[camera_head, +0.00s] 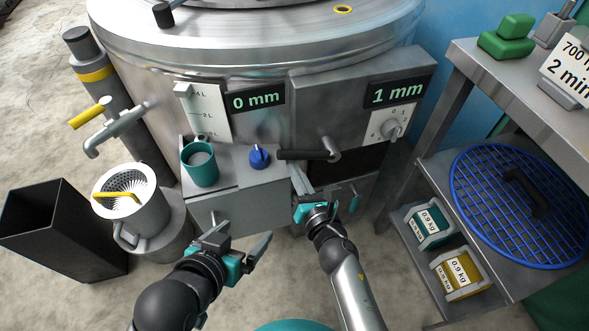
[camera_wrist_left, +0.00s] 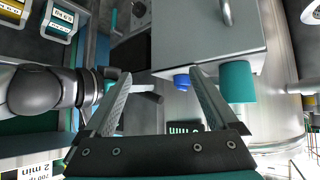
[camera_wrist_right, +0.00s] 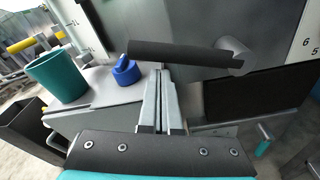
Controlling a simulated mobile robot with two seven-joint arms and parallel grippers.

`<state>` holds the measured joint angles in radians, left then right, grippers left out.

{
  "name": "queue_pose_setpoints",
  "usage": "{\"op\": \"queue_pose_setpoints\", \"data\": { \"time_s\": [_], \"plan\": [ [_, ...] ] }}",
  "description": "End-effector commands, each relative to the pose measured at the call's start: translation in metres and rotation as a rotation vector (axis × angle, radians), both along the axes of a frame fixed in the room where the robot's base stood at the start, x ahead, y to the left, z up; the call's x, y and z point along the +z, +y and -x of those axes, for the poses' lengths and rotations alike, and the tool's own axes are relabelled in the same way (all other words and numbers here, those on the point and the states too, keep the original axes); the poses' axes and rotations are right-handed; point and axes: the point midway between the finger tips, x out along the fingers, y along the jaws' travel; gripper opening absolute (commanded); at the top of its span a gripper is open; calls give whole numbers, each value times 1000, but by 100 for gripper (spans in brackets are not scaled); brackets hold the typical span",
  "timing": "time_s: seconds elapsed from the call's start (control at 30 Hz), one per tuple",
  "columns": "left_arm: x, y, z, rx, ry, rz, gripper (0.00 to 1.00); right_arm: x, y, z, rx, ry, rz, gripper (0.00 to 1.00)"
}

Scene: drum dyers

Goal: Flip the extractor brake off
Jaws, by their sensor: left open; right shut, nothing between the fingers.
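A lever with a black grip (camera_head: 303,155) lies level across the front of the steel drum machine, its metal pivot (camera_head: 331,149) at the right end; this looks like the brake. In the right wrist view the grip (camera_wrist_right: 180,53) runs across just beyond my fingertips. My right gripper (camera_head: 298,178) is shut and empty, just below the lever; its fingertips (camera_wrist_right: 160,78) appear close under the grip, and contact cannot be told. My left gripper (camera_head: 238,240) is open and empty, lower left, in front of the cabinet. Its fingers (camera_wrist_left: 160,85) show apart in the left wrist view.
A blue knob (camera_head: 259,157) and teal cup (camera_head: 200,164) sit on the ledge left of the lever. A rotary dial (camera_head: 392,129) is to the right. A metal basket pot (camera_head: 128,200) and dark bin (camera_head: 62,225) stand left; a shelf (camera_head: 470,75) stands right.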

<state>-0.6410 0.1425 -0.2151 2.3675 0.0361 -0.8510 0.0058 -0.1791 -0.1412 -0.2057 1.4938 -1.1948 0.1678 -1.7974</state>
Motion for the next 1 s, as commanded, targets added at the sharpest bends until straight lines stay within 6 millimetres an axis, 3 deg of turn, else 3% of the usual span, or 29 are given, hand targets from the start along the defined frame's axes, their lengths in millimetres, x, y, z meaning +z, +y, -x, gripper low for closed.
{"op": "queue_pose_setpoints", "data": {
  "time_s": [0.2,0.67,1.0],
  "plan": [
    [1,-6,-3,-6,-44,23,93,-2,5,-12,-1,2,0,0],
    [2,-7,-3,-6,-48,26,93,-2,4,-13,0,2,-2,0],
    [1,6,3,6,41,-21,93,4,-5,-13,0,13,-40,0]
  ]
}}
